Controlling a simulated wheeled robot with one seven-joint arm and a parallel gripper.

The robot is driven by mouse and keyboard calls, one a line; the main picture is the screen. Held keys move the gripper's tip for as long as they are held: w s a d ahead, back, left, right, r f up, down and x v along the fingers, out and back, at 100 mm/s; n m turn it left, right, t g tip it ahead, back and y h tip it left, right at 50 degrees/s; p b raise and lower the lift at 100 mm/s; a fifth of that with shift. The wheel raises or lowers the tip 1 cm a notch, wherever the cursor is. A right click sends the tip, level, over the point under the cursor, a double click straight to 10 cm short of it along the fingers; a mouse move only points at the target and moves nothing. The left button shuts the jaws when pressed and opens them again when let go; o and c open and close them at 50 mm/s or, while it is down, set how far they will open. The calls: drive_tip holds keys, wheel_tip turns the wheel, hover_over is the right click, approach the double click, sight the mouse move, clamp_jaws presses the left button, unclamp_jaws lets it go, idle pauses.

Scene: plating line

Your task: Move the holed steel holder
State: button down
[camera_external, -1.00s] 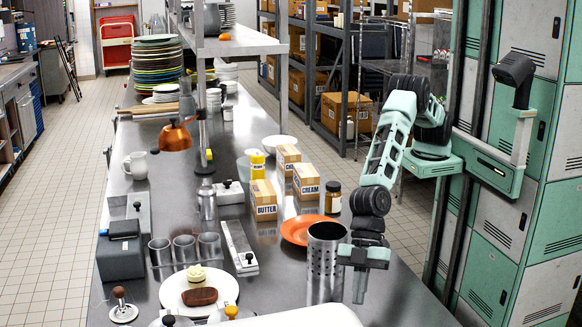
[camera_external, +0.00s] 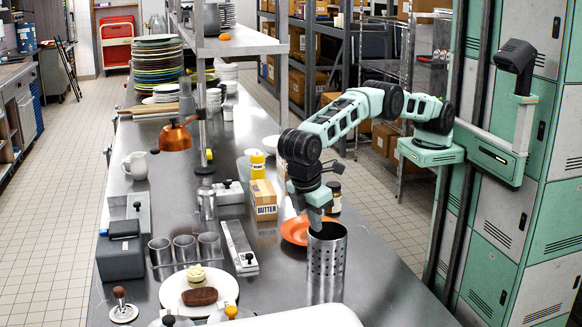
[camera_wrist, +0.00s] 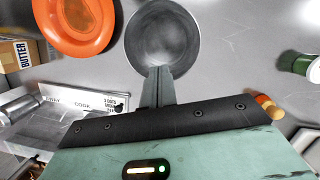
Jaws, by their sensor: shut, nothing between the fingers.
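The holed steel holder (camera_external: 326,268) is a tall perforated cylinder standing upright on the steel counter, near its right edge. The wrist view looks down into its round, empty-looking mouth (camera_wrist: 165,35). My gripper (camera_external: 317,227) points down at the holder's rim from above. In the wrist view its fingers (camera_wrist: 158,72) are together, with their tips overlapping the near rim. Nothing is held between them. I cannot tell whether the tips are just above the rim or slightly inside it.
An orange plate (camera_external: 294,231) lies close behind the holder. A butter box (camera_external: 264,200) and a dark-lidded jar (camera_external: 334,199) stand farther back. A white plate with food (camera_external: 177,292) and metal cups (camera_external: 184,250) are at left. Bare counter (camera_external: 375,290) lies right of the holder.

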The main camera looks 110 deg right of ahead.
sight(322, 246)
drive_tip(key=p+x, duration=0.3)
drive_tip(key=x, duration=0.5)
drive_tip(key=shift+s, duration=0.2)
drive_tip(key=shift+s+d+p, duration=0.2)
drive_tip(key=shift+s+p, duration=0.2)
drive_tip(key=shift+s, duration=0.2)
drive_tip(key=shift+s+d+p, duration=0.15)
drive_tip(key=shift+s+p, duration=0.2)
drive_tip(key=shift+s, duration=0.2)
drive_tip(key=shift+s+d+f+p, duration=0.2)
drive_tip(key=shift+s+d+p, duration=0.1)
drive_tip(key=shift+s, duration=0.35)
drive_tip(key=shift+s+d, duration=0.35)
drive_tip(key=shift+s, duration=0.5)
drive_tip(key=shift+s+d, duration=0.3)
drive_tip(key=shift+s, duration=0.55)
drive_tip(key=shift+w, duration=0.1)
